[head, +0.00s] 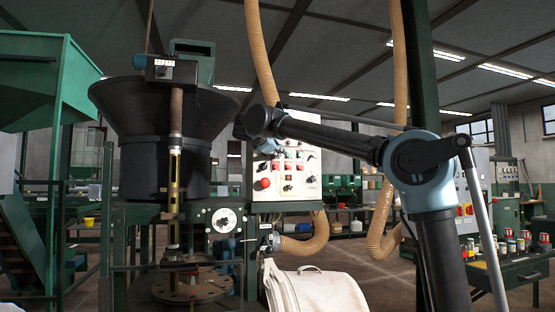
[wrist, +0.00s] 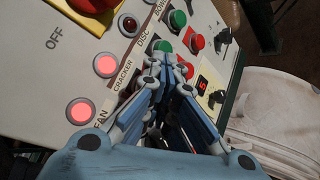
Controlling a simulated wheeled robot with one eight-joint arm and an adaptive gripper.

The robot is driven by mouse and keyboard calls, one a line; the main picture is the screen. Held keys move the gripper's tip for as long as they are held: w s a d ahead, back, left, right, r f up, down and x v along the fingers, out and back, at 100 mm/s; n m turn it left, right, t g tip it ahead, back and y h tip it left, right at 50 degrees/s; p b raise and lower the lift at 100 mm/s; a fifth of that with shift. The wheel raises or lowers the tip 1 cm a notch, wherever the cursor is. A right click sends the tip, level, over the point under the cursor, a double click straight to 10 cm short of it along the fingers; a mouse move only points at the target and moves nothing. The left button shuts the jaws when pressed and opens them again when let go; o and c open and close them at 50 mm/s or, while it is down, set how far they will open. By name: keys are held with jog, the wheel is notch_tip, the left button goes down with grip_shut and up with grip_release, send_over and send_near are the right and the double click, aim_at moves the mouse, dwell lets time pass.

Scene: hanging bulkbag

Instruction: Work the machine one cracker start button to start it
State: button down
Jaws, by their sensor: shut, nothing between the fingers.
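The control panel (head: 312,190) is a pale box with rows of lamps and red and green buttons. In the wrist view, the CRACKER label (wrist: 123,75) is beside a glowing red lamp (wrist: 106,65). The cracker start button cannot be made out; my gripper covers that part of its row. My gripper (wrist: 171,68) is shut and empty, its fingertips over the panel near the DISC row's green button (wrist: 162,47). Whether they touch the panel cannot be told. In the head view, my gripper (head: 271,147) is in front of the panel's upper left part.
The FAN lamp (wrist: 80,110) also glows; the DISC lamp (wrist: 130,25) is dark. A red mushroom button (head: 262,184) is on the panel's left. A pale bulk bag (head: 318,292) is below. A ribbed hose (head: 384,215) and dark green post (head: 421,70) stand to the right.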

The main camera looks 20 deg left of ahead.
jog(key=shift+s+d, duration=0.35)
jog(key=shift+s, duration=0.3)
jog(key=s+d, duration=0.1)
jog(key=s, duration=0.2)
jog(key=s+d, duration=0.1)
jog(key=shift+s+d, duration=0.15)
jog(key=shift+d, duration=0.15)
dwell(0.8)
